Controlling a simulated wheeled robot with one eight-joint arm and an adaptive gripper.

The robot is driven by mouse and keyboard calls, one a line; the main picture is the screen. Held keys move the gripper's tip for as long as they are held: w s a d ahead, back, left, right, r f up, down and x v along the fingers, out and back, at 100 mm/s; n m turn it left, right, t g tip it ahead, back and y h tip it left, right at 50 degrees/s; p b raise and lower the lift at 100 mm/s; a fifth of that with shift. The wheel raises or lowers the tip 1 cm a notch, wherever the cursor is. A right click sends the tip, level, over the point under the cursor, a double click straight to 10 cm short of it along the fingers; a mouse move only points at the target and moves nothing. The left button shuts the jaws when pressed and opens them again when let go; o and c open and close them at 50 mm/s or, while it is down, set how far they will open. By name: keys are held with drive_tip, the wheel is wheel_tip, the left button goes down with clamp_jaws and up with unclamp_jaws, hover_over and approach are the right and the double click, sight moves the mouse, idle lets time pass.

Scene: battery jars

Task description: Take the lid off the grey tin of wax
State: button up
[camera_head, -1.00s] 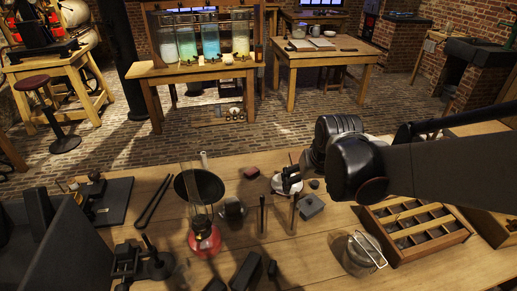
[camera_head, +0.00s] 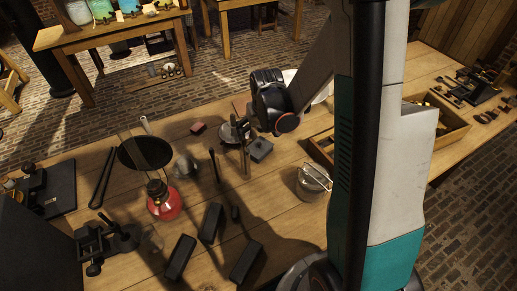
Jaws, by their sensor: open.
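A small grey box-shaped tin (camera_head: 261,151), which looks like the tin of wax, stands on the wooden bench near the middle of the view. A small dark knob-like thing shows at its top back edge; I cannot tell whether it is part of a lid. My gripper (camera_head: 240,124) is open, just beyond and to the left of the tin, apart from it in the picture. Its fingers overlap a pale round dish (camera_head: 229,136), part of which they hide. I cannot tell how high the fingers are above the dish.
Thin upright rods (camera_head: 214,164) stand left of the tin. A red-based lamp (camera_head: 163,202), a dark pan (camera_head: 145,152) and a grey round vessel (camera_head: 186,167) are farther left. A wire-handled jar (camera_head: 312,184) and a divided wooden tray (camera_head: 322,146) are to the right. Black blocks (camera_head: 211,222) lie in front.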

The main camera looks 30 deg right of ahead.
sight(258, 144)
drive_tip(key=b+x, duration=0.1)
drive_tip(key=x, duration=0.1)
drive_tip(key=b+x, duration=0.1)
drive_tip(key=x, duration=0.2)
drive_tip(key=b+x, duration=0.1)
drive_tip(key=x, duration=0.1)
drive_tip(key=shift+s+f, duration=0.25)
drive_tip(key=shift+s+r, duration=0.1)
drive_tip(key=c, duration=1.4)
